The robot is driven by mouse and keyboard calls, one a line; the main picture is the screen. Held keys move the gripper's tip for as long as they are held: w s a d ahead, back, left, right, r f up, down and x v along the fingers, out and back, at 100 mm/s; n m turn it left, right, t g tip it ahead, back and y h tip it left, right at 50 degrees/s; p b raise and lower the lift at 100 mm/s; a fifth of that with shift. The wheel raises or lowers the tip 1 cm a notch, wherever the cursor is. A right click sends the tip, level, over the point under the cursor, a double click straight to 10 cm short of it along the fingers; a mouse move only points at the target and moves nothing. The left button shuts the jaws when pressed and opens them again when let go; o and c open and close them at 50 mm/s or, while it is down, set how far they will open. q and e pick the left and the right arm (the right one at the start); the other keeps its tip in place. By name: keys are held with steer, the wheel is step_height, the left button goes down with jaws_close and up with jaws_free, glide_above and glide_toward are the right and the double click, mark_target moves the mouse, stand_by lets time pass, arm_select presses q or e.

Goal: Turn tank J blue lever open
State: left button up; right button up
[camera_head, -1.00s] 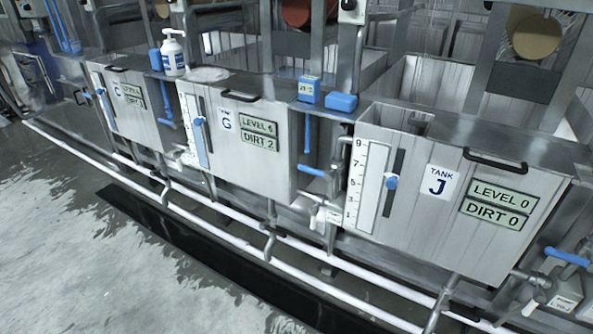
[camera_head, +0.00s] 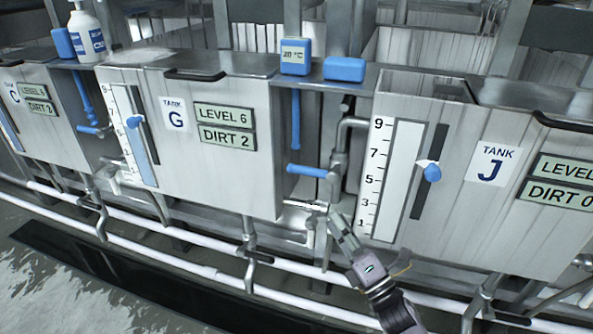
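Tank J (camera_head: 450,235) is a grey metal tank at the right, with a "TANK J" label (camera_head: 496,163). Between tanks G and J, a blue lever (camera_head: 307,170) lies about level on a pipe fitting beside tank J's left edge. Above it, another blue lever (camera_head: 295,120) hangs upright under the ledge. My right gripper (camera_head: 337,222) reaches up from the bottom, below and slightly right of the level lever, apart from it in the picture. Its fingers blend with the pipes behind, so their opening is unclear. My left gripper is out of view.
Tank G (camera_head: 225,175) stands left of the gap. A blue box with a temperature display (camera_head: 295,57) and a plain blue box (camera_head: 344,69) sit on the ledge. White pipes (camera_head: 230,277) run along the front. A blue slider knob (camera_head: 432,172) is on tank J's gauge.

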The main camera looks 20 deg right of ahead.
mark_target(304, 170)
steer(key=x, duration=1.6)
steer(key=shift+c, duration=0.4)
jaws_close()
